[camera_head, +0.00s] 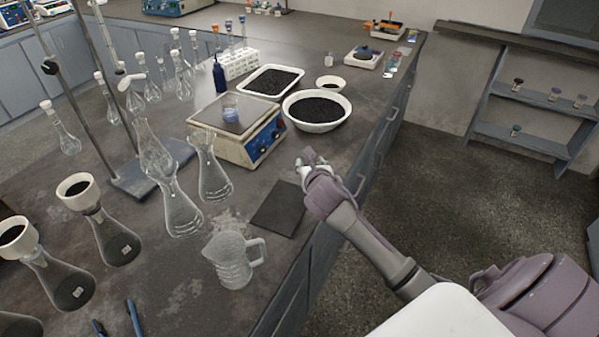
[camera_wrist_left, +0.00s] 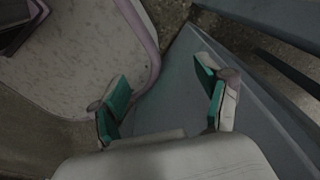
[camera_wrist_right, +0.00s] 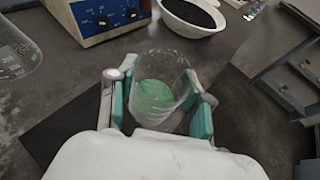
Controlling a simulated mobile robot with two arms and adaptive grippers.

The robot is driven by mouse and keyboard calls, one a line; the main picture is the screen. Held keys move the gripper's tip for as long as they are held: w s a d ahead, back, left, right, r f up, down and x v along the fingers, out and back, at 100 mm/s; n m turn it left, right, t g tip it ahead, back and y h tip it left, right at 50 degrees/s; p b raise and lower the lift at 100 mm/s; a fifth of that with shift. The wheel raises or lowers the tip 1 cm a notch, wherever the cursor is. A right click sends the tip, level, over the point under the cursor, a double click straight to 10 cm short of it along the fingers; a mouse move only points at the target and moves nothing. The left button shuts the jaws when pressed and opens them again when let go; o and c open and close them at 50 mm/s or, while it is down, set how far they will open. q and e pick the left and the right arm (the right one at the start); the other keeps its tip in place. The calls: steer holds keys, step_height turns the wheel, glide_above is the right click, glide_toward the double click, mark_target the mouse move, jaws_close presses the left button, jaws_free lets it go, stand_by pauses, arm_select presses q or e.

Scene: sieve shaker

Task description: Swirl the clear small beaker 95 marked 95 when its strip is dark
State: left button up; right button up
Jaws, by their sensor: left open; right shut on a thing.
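A clear small beaker (camera_wrist_right: 163,62) is between the green-padded fingers of my right gripper (camera_wrist_right: 157,98), which is shut on it. A green patch shows in or through its lower part. I can read neither a 95 nor a strip on it. In the head view my right gripper (camera_head: 312,162) is over the bench's front edge, beyond a dark flat mat (camera_head: 278,208); the beaker is barely visible there. My left gripper (camera_wrist_left: 166,100) is open and empty in the left wrist view, over a grey surface; it is outside the head view.
Flasks (camera_head: 214,180) and a jug (camera_head: 232,262) stand left and front. The mat is bare.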

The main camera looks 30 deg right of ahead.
steer(key=s+d+r+p, duration=0.1)
steer(key=d+r+p, duration=0.2)
steer(key=r+p, duration=0.3)
steer(key=shift+d+r, duration=0.3)
steer(key=shift+r, duration=0.35)
stand_by(0.4)
